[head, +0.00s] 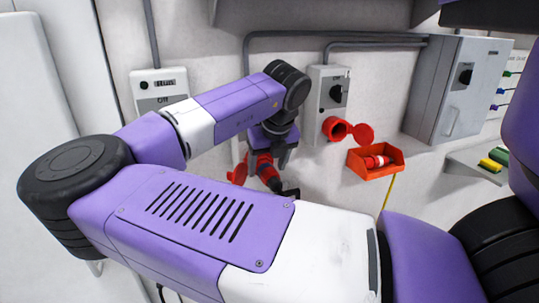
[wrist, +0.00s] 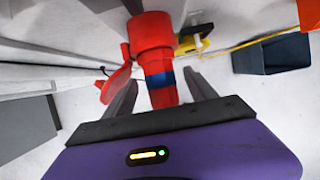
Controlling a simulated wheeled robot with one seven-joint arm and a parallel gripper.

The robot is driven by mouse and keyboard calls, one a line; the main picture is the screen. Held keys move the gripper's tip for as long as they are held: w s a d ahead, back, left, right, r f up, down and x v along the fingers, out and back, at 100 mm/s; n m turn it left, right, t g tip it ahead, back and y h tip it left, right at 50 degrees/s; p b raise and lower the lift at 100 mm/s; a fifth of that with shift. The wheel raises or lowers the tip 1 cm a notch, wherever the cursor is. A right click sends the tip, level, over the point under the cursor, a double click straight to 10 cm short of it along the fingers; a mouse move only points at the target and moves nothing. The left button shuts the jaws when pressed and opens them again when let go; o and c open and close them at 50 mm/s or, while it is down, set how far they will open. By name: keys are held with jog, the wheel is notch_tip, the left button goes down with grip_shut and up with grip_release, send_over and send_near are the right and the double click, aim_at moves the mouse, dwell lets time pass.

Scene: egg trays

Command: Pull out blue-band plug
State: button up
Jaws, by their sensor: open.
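The red plug with a blue band (wrist: 160,78) sits in a red socket (wrist: 151,32) with a red flap hanging open to its left. In the head view the red plug (head: 265,166) is partly hidden by my arm and gripper, and its band cannot be made out. My gripper (wrist: 158,92) is open, with one dark finger on each side of the plug. It also shows in the head view (head: 284,176). Whether either finger touches the plug cannot be told.
Right of my gripper, a switch box (head: 328,93) has an empty red socket (head: 338,129) with its lid open. An orange tray (head: 375,172) holds another red plug (head: 376,161). The wrist view shows a yellow item (wrist: 193,43), a yellow cord and a dark blue bin (wrist: 270,54).

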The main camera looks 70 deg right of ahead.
aim_at(273, 177)
jog(key=shift+x, duration=0.9)
jog(key=shift+c, duration=0.3)
grip_shut()
jog(key=shift+s, duration=0.1)
jog(key=shift+s+a+r, duration=0.1)
jog(key=shift+s+a, duration=0.3)
jog(key=shift+a, duration=0.15)
jog(key=shift+s+a+p, duration=0.35)
jog(key=shift+s+a, duration=0.4)
jog(key=shift+a, duration=0.1)
jog(key=shift+s+a, duration=0.2)
jog(key=shift+a, duration=0.05)
